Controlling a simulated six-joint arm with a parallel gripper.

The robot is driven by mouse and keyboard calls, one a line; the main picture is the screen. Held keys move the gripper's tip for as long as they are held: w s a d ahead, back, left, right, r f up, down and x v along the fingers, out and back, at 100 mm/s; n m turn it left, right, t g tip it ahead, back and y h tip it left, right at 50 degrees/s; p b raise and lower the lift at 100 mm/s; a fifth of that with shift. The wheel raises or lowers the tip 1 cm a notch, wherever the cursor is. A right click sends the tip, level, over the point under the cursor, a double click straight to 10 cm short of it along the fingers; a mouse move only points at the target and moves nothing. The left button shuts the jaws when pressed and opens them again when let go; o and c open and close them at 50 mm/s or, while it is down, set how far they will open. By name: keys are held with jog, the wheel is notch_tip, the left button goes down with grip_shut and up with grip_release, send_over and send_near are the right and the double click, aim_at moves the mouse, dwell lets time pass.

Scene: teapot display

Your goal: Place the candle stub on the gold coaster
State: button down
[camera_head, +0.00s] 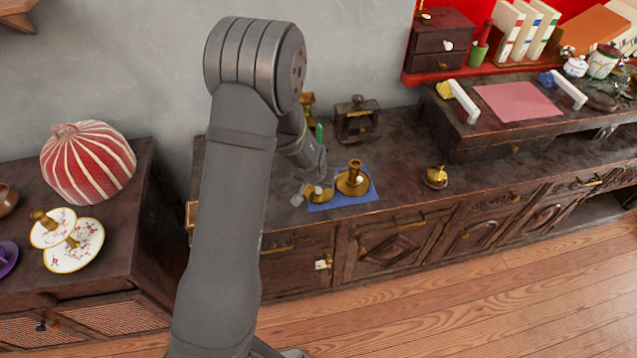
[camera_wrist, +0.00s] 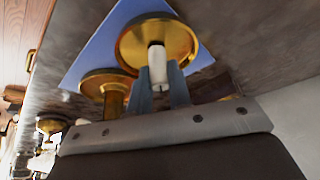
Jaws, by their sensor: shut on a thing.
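The candle stub (camera_wrist: 157,65) is a short white cylinder. My gripper (camera_wrist: 161,84) is shut on it, with a blue-grey finger on either side. The gold coaster (camera_wrist: 184,44) is a round, shiny dish right behind the stub in the wrist view. In the head view the stub (camera_head: 318,190) shows over the coaster (camera_head: 325,198), with my gripper (camera_head: 309,190) beside it. I cannot tell whether the stub touches the coaster. Part of my gripper is hidden by my arm in the head view.
The coaster lies on a blue mat (camera_head: 352,201) on a dark wooden sideboard (camera_head: 400,165). A brass candlestick (camera_head: 354,178) stands close to its right. A small brass pot (camera_head: 435,176) is further right. A dark box-like object (camera_head: 357,121) stands behind.

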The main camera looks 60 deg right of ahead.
jog(key=shift+f, duration=0.15)
jog(key=c, duration=1.3)
grip_release()
jog(key=shift+c, duration=0.2)
jog(key=v, duration=1.2)
jog(key=shift+r, duration=0.25)
jog(key=x, duration=1.2)
jog(key=shift+f, duration=0.2)
jog(key=shift+r, duration=0.1)
jog(key=shift+r, duration=0.1)
